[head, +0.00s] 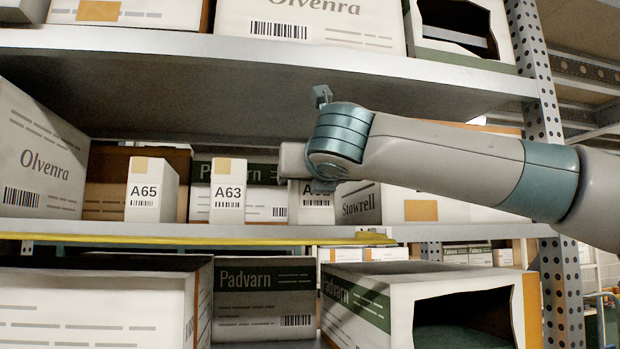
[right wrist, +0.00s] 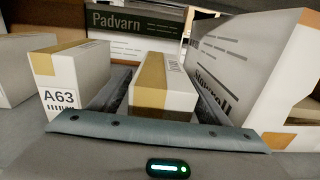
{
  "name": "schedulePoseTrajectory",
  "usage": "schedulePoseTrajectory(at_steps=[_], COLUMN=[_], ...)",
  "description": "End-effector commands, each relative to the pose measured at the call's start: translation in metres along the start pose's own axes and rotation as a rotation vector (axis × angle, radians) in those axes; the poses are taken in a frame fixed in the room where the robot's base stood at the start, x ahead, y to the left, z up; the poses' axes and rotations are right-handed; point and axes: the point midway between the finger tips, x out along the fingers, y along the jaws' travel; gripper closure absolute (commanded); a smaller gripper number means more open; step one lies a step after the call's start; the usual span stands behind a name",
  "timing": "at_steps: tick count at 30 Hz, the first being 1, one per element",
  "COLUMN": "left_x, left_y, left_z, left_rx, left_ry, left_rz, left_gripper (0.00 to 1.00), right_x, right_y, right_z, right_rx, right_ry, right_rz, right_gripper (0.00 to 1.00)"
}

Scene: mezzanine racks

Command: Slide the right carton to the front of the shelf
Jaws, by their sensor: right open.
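The right carton (head: 312,208) is a small white box with brown tape on the middle shelf. My right arm partly covers its label in the head view. In the right wrist view the carton (right wrist: 162,98) stands upright between the two fingers of my right gripper (right wrist: 161,80). The fingers are open, one along each side of it; I cannot tell whether either touches. The A63 carton (head: 228,190) stands to its left, and the A65 carton (head: 152,190) farther left. My left gripper is not in view.
The shelf's front edge (head: 120,229) has a yellow strip (head: 200,240) below it. A Stowrell box (head: 358,204) stands close on the right. A Padvarn box (right wrist: 135,35) is behind. An upper shelf (head: 180,85) hangs overhead, and a perforated post (head: 540,120) stands at right.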

Motion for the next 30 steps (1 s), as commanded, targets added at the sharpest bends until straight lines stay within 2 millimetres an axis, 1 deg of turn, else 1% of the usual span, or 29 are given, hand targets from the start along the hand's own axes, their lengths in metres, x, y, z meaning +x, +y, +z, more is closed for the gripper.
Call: schedulePoseTrajectory(at_steps=[5, 8, 11, 17, 24, 30], left_x=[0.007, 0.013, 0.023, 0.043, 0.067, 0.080], left_y=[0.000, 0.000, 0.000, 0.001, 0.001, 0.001], left_z=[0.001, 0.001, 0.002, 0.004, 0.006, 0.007], left_rx=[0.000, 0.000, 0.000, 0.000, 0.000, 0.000], left_ry=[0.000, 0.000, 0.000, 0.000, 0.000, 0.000], left_rz=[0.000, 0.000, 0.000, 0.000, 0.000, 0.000], left_gripper=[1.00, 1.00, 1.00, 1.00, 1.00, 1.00], right_x=[-0.008, -0.018, -0.033, -0.071, -0.121, -0.154], right_y=[0.000, 0.000, 0.000, 0.000, 0.000, 0.000], right_z=[-0.001, -0.002, -0.004, -0.005, -0.004, -0.003], right_rx=[0.000, 0.000, 0.000, 0.001, 0.000, 0.000], right_ry=[-0.002, -0.003, -0.003, -0.004, -0.003, -0.003], right_rz=[0.001, 0.001, 0.002, 0.002, 0.001, 0.001], right_gripper=[0.30, 0.30, 0.30, 0.30, 0.30, 0.30])
